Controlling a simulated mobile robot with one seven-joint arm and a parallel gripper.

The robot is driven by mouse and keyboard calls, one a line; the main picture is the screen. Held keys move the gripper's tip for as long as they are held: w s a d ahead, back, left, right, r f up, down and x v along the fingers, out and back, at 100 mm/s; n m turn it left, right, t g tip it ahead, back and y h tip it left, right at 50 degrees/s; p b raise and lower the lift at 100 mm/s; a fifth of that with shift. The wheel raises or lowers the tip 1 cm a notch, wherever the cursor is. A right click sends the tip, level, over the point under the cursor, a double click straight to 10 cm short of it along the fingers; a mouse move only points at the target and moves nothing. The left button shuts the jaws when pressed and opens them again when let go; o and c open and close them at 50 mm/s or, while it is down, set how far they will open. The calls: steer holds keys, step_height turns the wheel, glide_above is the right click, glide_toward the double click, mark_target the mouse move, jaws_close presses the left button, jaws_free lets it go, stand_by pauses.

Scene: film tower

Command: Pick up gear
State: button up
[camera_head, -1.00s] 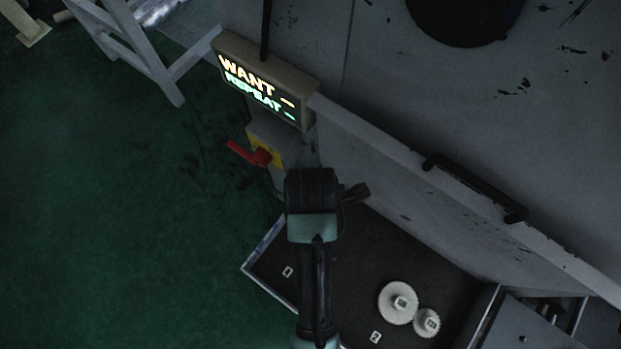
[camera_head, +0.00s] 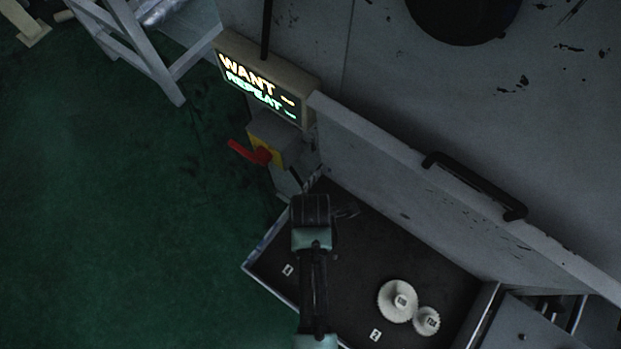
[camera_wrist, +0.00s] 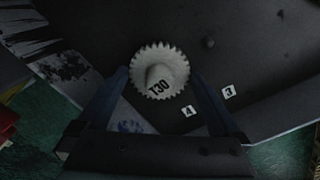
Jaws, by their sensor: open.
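A pale toothed gear marked T30 (camera_wrist: 160,70) with a raised hub lies on the dark tray in the wrist view. My gripper (camera_wrist: 160,82) is open, with one finger on each side of the gear in that view. I cannot tell whether the fingers touch it or are still above it. In the head view my gripper (camera_head: 310,212) is over the upper left part of the tray (camera_head: 350,215), and I cannot make out this gear there. Two other pale gears, a larger one (camera_head: 391,307) and a smaller one (camera_head: 420,325), lie at the tray's lower right.
Number labels lie on the tray, including a 4 (camera_wrist: 188,111), a 3 (camera_wrist: 229,92) and a 2 (camera_head: 375,335). A red lever (camera_head: 248,152) and a lit sign (camera_head: 258,85) are above the tray's left end. A black handle (camera_head: 475,186) is on the grey machine wall.

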steer(key=c, duration=1.2)
steer(key=shift+r, duration=0.1)
